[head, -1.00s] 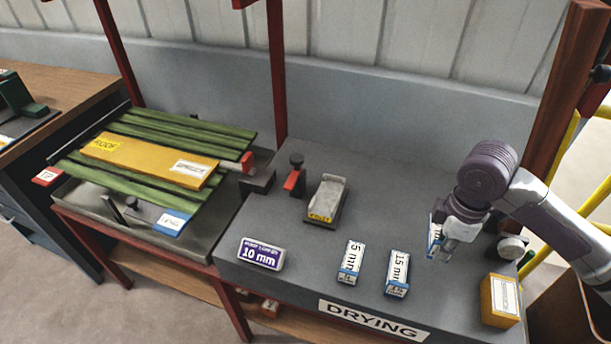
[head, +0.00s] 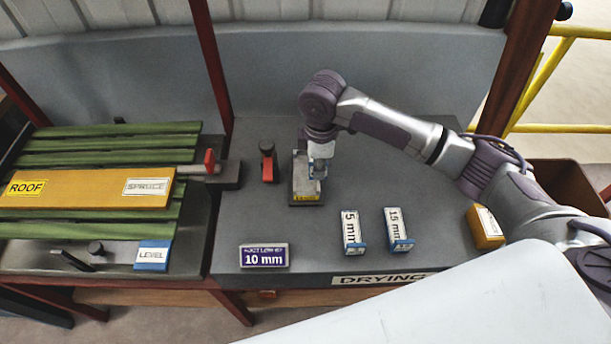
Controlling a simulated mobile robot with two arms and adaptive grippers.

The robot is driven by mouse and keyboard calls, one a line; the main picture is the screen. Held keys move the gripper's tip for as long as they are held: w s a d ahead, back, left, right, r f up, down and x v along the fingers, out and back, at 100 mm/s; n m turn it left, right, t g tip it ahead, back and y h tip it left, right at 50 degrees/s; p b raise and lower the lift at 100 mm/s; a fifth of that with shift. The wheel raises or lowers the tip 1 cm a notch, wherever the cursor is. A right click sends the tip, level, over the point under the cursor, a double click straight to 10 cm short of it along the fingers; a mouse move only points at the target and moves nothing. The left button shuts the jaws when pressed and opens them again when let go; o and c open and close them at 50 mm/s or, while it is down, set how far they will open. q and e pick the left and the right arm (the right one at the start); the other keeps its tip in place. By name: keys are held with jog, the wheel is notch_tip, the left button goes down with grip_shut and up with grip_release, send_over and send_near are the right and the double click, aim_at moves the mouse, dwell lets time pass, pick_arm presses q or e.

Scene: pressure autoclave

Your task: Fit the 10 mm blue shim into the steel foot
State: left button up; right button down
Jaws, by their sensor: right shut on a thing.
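The steel foot (head: 306,195) is a grey open-topped channel with a yellow label on its front, standing on the grey bench. My right gripper (head: 319,174) is over the foot, pointing down, shut on the blue shim (head: 318,168). Two other blue and white shims, the 5 mm shim (head: 351,230) and the 15 mm shim (head: 397,229), stand on the bench at the front. My left gripper is not in view.
A purple and white 10 mm sign (head: 264,257) stands at the bench's front left. A red-and-black clamp (head: 268,163) is close left of the foot. A yellow box (head: 485,228) is at the right. Green slats with a yellow roof board (head: 85,188) lie left.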

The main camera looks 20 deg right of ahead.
jog(key=a+f, duration=0.1)
jog(key=w+a, duration=0.1)
jog(key=shift+a+f, duration=0.3)
jog(key=shift+f, duration=0.1)
jog(key=shift+f+p, duration=0.45)
jog(key=shift+f, duration=1.5)
jog(key=shift+f, duration=0.1)
jog(key=c, duration=1.2)
grip_release()
notch_tip(320, 180, up, 12)
jog(key=shift+b, duration=0.45)
jog(key=shift+s, duration=0.1)
